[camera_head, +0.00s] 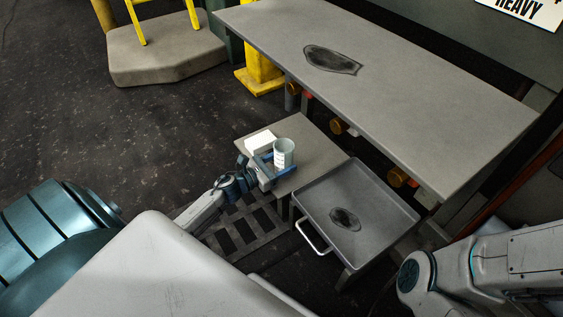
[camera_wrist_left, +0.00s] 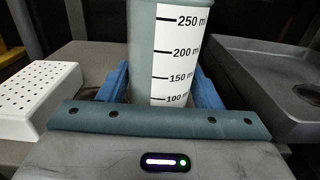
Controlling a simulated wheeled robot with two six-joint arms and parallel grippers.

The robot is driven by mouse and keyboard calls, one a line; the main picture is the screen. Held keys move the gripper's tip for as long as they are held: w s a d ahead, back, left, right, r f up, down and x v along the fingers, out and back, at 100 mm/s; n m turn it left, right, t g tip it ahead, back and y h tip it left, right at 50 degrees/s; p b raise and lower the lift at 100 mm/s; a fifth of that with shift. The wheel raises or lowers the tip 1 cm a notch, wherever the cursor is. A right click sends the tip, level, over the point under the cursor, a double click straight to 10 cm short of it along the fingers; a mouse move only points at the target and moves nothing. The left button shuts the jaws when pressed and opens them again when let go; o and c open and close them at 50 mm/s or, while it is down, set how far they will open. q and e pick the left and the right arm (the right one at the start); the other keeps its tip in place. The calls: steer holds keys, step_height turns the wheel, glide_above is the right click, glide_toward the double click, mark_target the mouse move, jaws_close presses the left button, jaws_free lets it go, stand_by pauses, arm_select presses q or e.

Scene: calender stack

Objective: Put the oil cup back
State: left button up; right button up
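The oil cup (camera_head: 284,151) is a grey-green cup with a white measuring scale. My right gripper is not in view.
A white perforated block (camera_head: 261,141) sits just left of the cup. A grey tray (camera_head: 372,196) with a handle and a dark oil patch (camera_head: 345,219) lies to the right. A long grey table (camera_head: 400,85) with another dark patch stands behind.

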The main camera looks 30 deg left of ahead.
arm_select(q)
steer(key=shift+o, duration=1.1)
steer(key=shift+r, duration=0.25)
steer(key=p+v, duration=0.3)
steer(key=v, duration=0.9)
steer(key=shift+a+f, duration=0.1)
